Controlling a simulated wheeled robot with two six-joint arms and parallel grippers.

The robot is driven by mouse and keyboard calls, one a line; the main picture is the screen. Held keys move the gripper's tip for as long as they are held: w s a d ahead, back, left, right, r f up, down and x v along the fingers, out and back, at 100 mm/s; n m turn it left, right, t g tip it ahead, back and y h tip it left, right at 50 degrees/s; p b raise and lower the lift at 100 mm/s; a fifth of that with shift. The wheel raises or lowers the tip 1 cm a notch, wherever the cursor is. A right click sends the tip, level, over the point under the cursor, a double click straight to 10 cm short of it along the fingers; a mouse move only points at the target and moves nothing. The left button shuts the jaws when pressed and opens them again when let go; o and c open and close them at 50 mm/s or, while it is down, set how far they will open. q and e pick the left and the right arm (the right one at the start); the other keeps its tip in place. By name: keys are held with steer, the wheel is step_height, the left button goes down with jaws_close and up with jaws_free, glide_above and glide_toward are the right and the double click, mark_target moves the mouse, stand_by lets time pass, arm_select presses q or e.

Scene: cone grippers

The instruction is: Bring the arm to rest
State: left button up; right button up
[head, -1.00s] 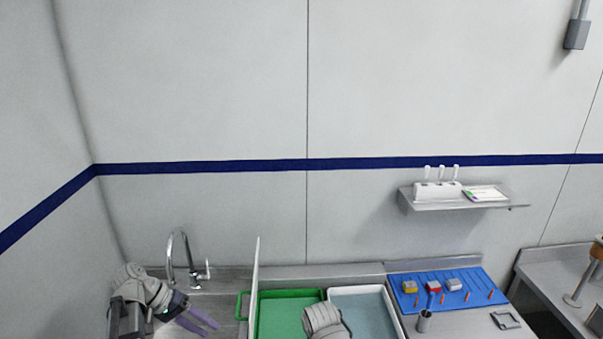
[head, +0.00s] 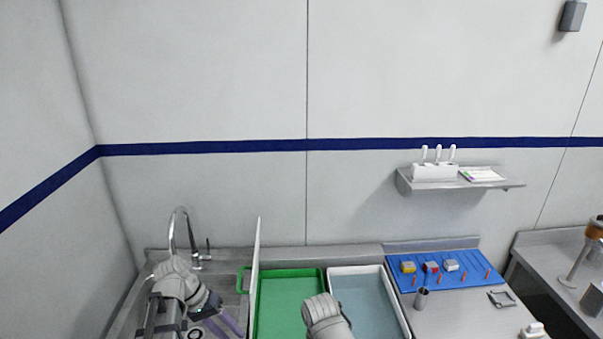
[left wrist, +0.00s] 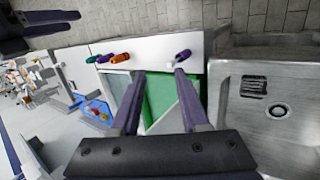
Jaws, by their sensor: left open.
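My left arm (head: 170,285) comes in at the lower left of the head view, in front of the tap. My left gripper (left wrist: 160,100) has purple-grey fingers that stand apart with nothing between them in the left wrist view. In the head view its fingers (head: 227,326) are low over the sink area, left of the white upright panel. My right arm (head: 325,316) shows only as a grey link at the bottom middle, in front of the trays.
A thin white panel (head: 255,275) stands between the sink and a green tray (head: 245,281). A white-rimmed tray (head: 354,270) is right of it. A blue pegboard (head: 440,284) lies farther right. Several coloured pieces, one orange (left wrist: 121,57), lie along the counter's front edge.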

arm_select(q)
steer(key=s+d+f+m+y+b, duration=0.1)
steer(key=s+d+f+y+b, duration=0.2)
steer(key=s+d+f+b, duration=0.1)
steer(key=s+d+f+m+y+b, duration=0.2)
steer(key=s+d+f+y+b, duration=0.2)
steer(key=d+f+b, duration=0.2)
step_height(320, 180, down, 4)
steer(key=shift+s+d+f+m+t+y, duration=0.1)
steer(key=shift+s+d+m+t+y, duration=0.2)
steer(key=shift+d, duration=0.9)
